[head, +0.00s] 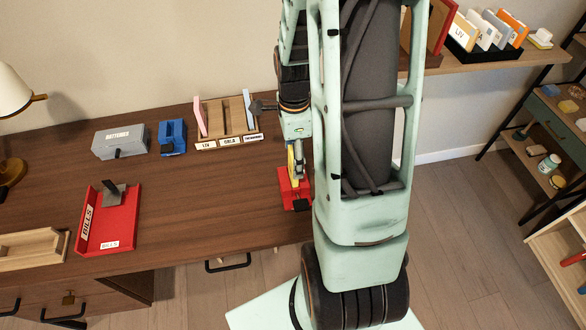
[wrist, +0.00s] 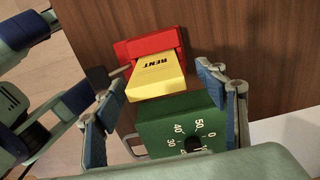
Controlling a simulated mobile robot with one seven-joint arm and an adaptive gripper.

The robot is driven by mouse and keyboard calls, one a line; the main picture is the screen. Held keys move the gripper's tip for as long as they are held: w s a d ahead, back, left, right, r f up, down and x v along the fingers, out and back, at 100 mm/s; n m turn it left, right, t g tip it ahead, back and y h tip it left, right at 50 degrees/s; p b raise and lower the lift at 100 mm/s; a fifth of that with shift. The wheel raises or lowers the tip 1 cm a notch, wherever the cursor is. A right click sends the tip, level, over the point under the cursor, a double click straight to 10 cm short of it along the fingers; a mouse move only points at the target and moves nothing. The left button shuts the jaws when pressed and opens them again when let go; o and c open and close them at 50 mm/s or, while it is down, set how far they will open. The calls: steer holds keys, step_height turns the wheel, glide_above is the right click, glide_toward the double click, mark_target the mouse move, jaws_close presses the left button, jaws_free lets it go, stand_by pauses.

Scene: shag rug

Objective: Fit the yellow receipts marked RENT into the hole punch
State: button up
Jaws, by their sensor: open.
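The yellow receipts (wrist: 155,82) are a block marked RENT, between my fingers in the wrist view. Their far end sits at the front of the red hole punch (wrist: 150,46), between its raised sides; how deep they reach is hard to tell. My gripper (wrist: 163,72) is open, with a blue-padded finger on either side of the receipts and a visible gap at the right. In the head view the red hole punch (head: 287,196) is on the desk below my gripper (head: 296,165), and the yellow receipts (head: 291,158) show partly there. My arm hides part of this area.
A green box with a numbered dial (wrist: 160,132) is close to the near end of the receipts. A red BILLS tray (head: 122,225), grey box (head: 120,141), blue punch-like item (head: 172,137) and wooden sorter (head: 226,116) stand leftward. The desk's middle (head: 210,190) is clear.

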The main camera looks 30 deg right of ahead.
steer(key=f, duration=0.4)
steer(key=shift+s+a+f, duration=0.15)
steer(key=shift+a+f, duration=0.05)
steer(key=c, duration=1.4)
steer(key=shift+r, duration=0.15)
